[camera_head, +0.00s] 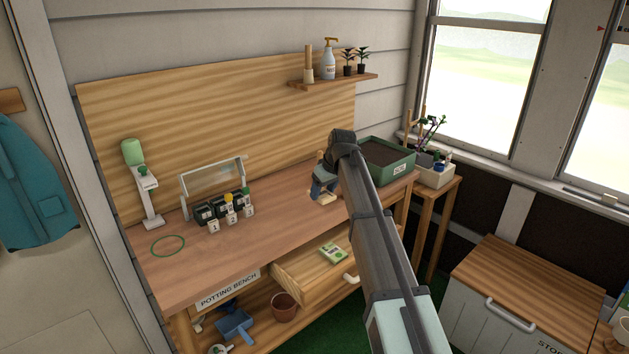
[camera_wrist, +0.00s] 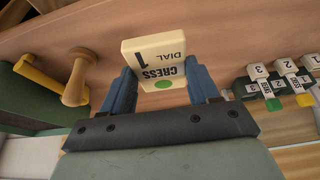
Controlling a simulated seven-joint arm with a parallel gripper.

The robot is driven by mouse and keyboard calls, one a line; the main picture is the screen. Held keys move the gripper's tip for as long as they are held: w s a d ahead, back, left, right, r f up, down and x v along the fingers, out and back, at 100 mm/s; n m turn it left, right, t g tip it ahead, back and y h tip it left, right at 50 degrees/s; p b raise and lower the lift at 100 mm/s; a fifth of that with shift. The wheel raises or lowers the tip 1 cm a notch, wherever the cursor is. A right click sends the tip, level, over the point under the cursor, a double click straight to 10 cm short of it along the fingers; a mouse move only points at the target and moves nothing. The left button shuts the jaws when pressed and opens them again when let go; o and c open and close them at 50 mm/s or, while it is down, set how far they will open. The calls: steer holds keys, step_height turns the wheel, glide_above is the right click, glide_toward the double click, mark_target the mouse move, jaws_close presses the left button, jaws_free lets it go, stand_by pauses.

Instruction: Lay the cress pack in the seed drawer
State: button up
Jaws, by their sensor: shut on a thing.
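My gripper (camera_wrist: 160,92) is shut on the cress pack (camera_wrist: 153,50), a cream block lettered CRESS, DIAL and 1 with a green dot. In the head view my gripper (camera_head: 324,190) is over the right part of the bench top, and the pack (camera_head: 327,198) shows small at its fingertips. I cannot tell whether the pack touches the bench. The seed drawer (camera_head: 300,284) is pulled open under the bench front, below my gripper. A green and white packet (camera_head: 333,253) lies in it; its print is too small to read. My arm hides the drawer's right end.
Black pots with numbered tags (camera_head: 228,209) and a white rack (camera_head: 213,172) stand left on the bench (camera_head: 270,224), near a green ring (camera_head: 167,245) and dispenser (camera_head: 147,196). A green soil tray (camera_head: 386,160) is at the right.

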steer(key=s+d+f+m+h, duration=0.1)
steer(key=s+d+f+m, duration=0.2)
steer(key=s+d+f, duration=0.65)
steer(key=shift+n+y, duration=0.3)
steer(key=shift+n, duration=0.6)
steer(key=a, duration=0.1)
steer(key=s+a+f, duration=0.1)
steer(key=a, duration=0.1)
steer(key=a+f, duration=0.1)
steer(key=a, duration=0.1)
steer(key=shift+s+a, duration=0.15)
steer(key=n, duration=0.2)
glide_above(312, 266)
steer(key=s+d, duration=0.1)
steer(key=shift+d+f+y, duration=0.1)
steer(key=shift+f+y, duration=0.2)
steer(key=shift+f, duration=1.95)
steer(key=shift+f, duration=0.6)
steer(key=o, duration=1.3)
steer(key=shift+r, duration=0.15)
steer(key=shift+w+a+v, duration=0.1)
steer(key=shift+a+v, duration=0.05)
steer(key=shift+v, duration=1.5)
steer(key=shift+w+a+v, duration=0.1)
steer(key=shift+v, duration=1.55)
